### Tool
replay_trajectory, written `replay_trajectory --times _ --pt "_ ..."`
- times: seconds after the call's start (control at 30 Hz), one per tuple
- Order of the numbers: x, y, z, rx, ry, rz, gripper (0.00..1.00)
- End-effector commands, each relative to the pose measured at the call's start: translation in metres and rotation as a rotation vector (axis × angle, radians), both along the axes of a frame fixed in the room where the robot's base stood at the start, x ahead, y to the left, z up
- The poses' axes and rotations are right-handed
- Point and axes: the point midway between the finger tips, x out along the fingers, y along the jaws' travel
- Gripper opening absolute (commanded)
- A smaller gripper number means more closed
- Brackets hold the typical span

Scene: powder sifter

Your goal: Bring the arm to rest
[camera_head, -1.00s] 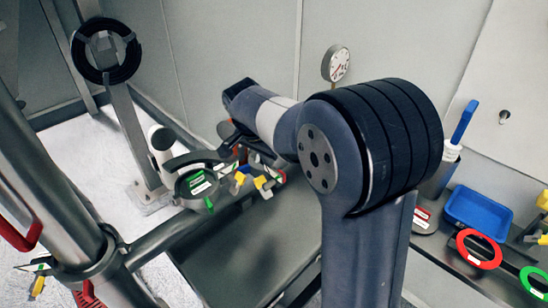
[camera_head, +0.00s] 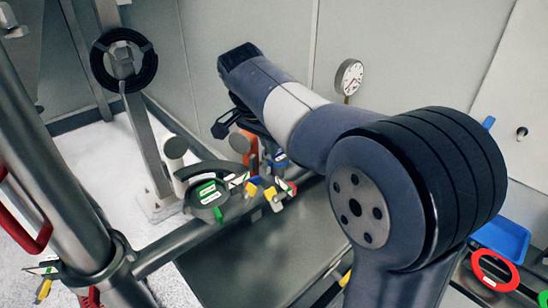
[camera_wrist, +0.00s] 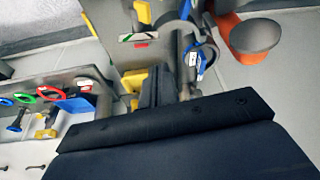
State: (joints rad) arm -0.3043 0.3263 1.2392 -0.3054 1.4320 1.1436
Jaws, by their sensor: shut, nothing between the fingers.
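My arm reaches across the head view from the lower right, its large dark joint near the camera and its wrist raised at upper centre. My gripper (camera_wrist: 158,88) shows in the wrist view as dark fingers close together, shut and empty. In the head view the gripper is mostly hidden behind and below my wrist, above the clamp fittings. A round clamp with green and white labels (camera_head: 207,193) sits on the metal frame below and left of it. Yellow-handled clamp parts (camera_head: 270,194) lie just right of that clamp.
A dial gauge (camera_head: 349,77) stands by the wall behind my arm. A black ring (camera_head: 124,61) hangs on the post at left. A blue tray (camera_head: 502,238) and a red ring (camera_head: 494,271) lie at right. An orange and grey part (camera_wrist: 252,38) shows in the wrist view.

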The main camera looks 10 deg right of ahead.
Motion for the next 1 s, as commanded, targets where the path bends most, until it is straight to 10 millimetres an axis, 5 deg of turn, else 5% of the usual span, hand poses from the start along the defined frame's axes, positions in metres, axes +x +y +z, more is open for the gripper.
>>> replay_trajectory --times 0.57,1.0 --pt "-0.001 0.001 0.004 -0.001 0.001 0.000 0.00" --pt "0.015 -0.018 -0.067 -0.002 0.005 0.000 0.00"
